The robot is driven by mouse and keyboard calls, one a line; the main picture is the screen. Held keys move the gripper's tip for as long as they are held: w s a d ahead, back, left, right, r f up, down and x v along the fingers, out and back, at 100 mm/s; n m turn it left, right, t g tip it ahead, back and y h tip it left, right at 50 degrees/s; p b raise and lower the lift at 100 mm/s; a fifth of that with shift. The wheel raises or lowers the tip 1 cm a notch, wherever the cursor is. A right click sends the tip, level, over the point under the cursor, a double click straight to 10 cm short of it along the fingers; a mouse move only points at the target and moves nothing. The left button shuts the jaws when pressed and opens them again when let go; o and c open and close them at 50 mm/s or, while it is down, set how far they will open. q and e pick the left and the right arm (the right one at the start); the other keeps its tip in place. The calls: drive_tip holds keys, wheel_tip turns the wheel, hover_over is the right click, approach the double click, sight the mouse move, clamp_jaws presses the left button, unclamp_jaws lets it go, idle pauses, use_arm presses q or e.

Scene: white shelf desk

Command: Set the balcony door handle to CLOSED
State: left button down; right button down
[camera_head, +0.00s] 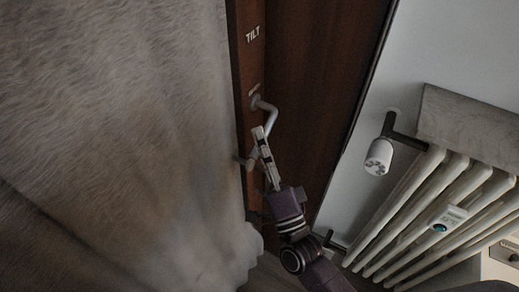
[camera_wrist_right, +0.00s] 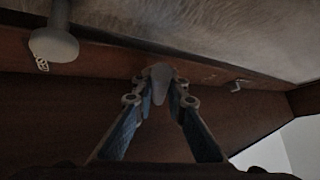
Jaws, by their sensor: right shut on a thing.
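The balcony door handle (camera_head: 270,112) is a bent grey metal lever on the dark brown door frame in the head view. It runs downward from its round mount, and my gripper covers part of it. My right gripper (camera_head: 262,142) comes up from below and is shut on the lever. In the right wrist view, my right gripper's fingertips (camera_wrist_right: 161,84) meet around a grey part of the handle (camera_wrist_right: 160,72). A rounded grey metal part (camera_wrist_right: 54,44) shows at the upper left there. A white TILT label (camera_head: 253,34) is above the handle. My left gripper is not in view.
A pale curtain (camera_head: 110,130) hangs close along the left side of the door frame. A white radiator (camera_head: 430,215) with a valve knob (camera_head: 379,156) stands on the right by the wall. The brown door surface (camera_head: 315,90) right of the handle is clear.

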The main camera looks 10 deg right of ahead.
drive_tip(key=shift+w+d+f+n+y+b, duration=0.1)
drive_tip(key=shift+w+f+n+y+b, duration=0.1)
drive_tip(key=shift+f+n+y+b, duration=0.55)
drive_tip(key=shift+r, duration=0.3)
drive_tip(key=c, duration=1.9)
unclamp_jaws()
drive_tip(key=v, duration=1.2)
